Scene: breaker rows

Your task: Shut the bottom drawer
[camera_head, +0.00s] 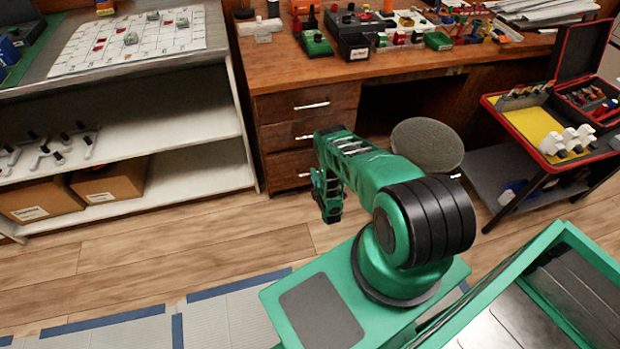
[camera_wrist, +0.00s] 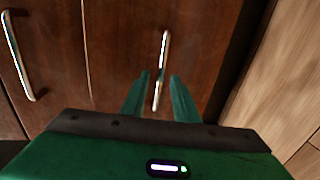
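The bottom drawer (camera_head: 283,172) is the lowest of three brown wooden drawers on the left side of the desk. In the head view my arm partly covers its right side. Any gap around its front is too small to tell. The wrist view is turned sideways and shows the bottom drawer's front (camera_wrist: 207,45) with its upright-looking metal handle (camera_wrist: 165,45). My gripper (camera_wrist: 160,75) is open, its two green fingers apart, with the handle showing between them. I cannot tell whether they touch it. In the head view my gripper (camera_head: 328,205) hangs low before the drawers.
The middle drawer (camera_head: 280,137) and top drawer (camera_head: 285,102) sit above. A round grey stool seat (camera_head: 428,143) stands right of the drawers. A white shelf (camera_head: 190,180) with cardboard boxes (camera_head: 110,180) is at left. Wooden floor (camera_head: 230,228) is clear before the desk.

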